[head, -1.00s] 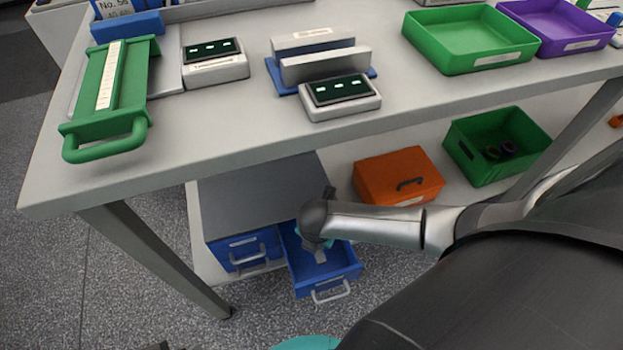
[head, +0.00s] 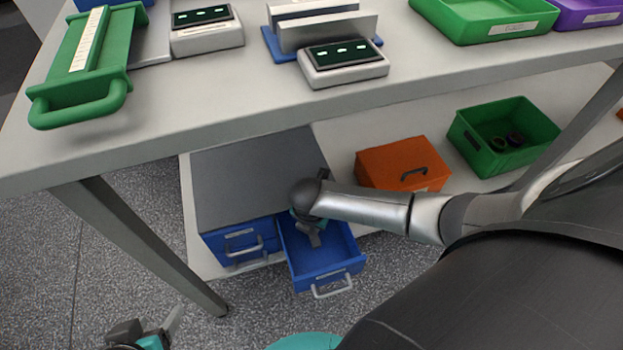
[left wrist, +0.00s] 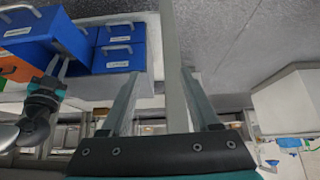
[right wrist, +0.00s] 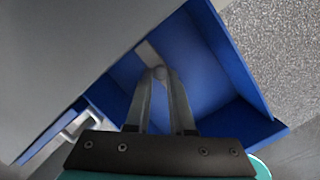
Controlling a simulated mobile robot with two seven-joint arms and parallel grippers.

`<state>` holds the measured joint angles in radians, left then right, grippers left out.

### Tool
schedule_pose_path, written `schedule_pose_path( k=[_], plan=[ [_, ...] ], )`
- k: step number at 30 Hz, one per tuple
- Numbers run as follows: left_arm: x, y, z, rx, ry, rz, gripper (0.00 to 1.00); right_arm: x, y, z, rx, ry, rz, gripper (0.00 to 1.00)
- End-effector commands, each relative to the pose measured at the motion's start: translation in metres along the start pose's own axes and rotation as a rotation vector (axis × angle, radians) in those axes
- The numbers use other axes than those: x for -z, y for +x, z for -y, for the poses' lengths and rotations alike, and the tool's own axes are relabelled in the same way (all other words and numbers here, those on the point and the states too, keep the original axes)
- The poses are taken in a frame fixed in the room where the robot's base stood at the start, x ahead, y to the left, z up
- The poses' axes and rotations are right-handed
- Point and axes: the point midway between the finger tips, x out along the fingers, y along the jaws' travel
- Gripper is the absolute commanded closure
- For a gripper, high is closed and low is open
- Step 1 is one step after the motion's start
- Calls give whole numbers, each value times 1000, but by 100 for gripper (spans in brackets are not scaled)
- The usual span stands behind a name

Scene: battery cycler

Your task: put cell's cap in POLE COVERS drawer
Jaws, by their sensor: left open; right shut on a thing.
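The open blue drawer (head: 328,278) sticks out from the low cabinet under the table; its label is too small to read. My right gripper (head: 314,238) reaches down into this drawer. In the right wrist view its fingers (right wrist: 160,80) are shut on a small grey piece, taken to be the cap (right wrist: 160,72), above the blue drawer floor (right wrist: 205,85). The piece is mostly hidden by the fingertips. My left gripper (head: 165,325) is low at the bottom left of the head view, and in the left wrist view its fingers (left wrist: 160,85) stand apart and empty.
A closed blue drawer (head: 240,243) sits left of the open one, under the grey cabinet top (head: 255,170). The table leg (head: 150,245) stands in front on the left. An orange box (head: 385,165) and a green bin (head: 475,150) are on the shelf at right.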

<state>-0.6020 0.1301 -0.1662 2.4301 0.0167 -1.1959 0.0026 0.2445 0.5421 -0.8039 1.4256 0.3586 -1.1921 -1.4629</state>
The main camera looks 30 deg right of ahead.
Motion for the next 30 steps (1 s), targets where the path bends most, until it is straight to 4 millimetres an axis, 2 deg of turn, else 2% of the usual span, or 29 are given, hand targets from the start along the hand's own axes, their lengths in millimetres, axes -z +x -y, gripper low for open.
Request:
schedule_pose_path(
  k=[7, 20, 21, 28, 30],
  plan=[
    [11, 12, -13, -35, 3, -120, 38, 2, 7, 0, -1, 0, 1, 100],
    [15, 13, -16, -43, 3, -150, 38, 2, 9, 1, -1, 0, 1, 100],
    [15, 13, -17, -44, 3, -153, 38, 2, 10, 1, -1, 0, 1, 77],
    [15, 13, -16, -43, 2, -151, 38, 2, 9, 1, -1, 0, 1, 51],
    [15, 13, -16, -43, 2, -151, 38, 2, 9, 1, -1, 0, 1, 49]
  ],
)
